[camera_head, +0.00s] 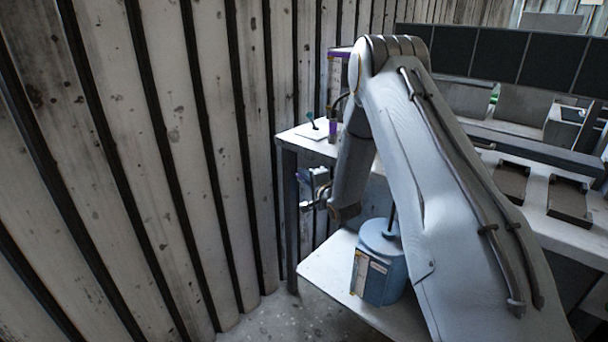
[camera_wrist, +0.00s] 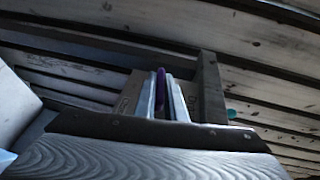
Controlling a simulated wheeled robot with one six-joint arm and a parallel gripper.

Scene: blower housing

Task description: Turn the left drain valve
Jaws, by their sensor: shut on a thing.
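My gripper (camera_wrist: 165,98) shows in the wrist view as two pale fingers standing close together. A narrow purple piece (camera_wrist: 160,84) sits between them, and the gripper is shut on it. I cannot tell whether this piece is the handle of the left drain valve. In the head view my arm reaches down, and my gripper (camera_head: 316,190) is at the left end of the bench, below the upper shelf. What it holds is too small to make out there. No drain valve can be clearly told apart in either view.
A blue cylindrical container (camera_head: 380,262) with a label stands on the lower white shelf (camera_head: 325,268), below my arm. The upper shelf (camera_head: 303,142) carries small items, including a purple-and-white one (camera_head: 333,128). A plank wall (camera_head: 150,150) closes off the left. Dark panels stand at the back right.

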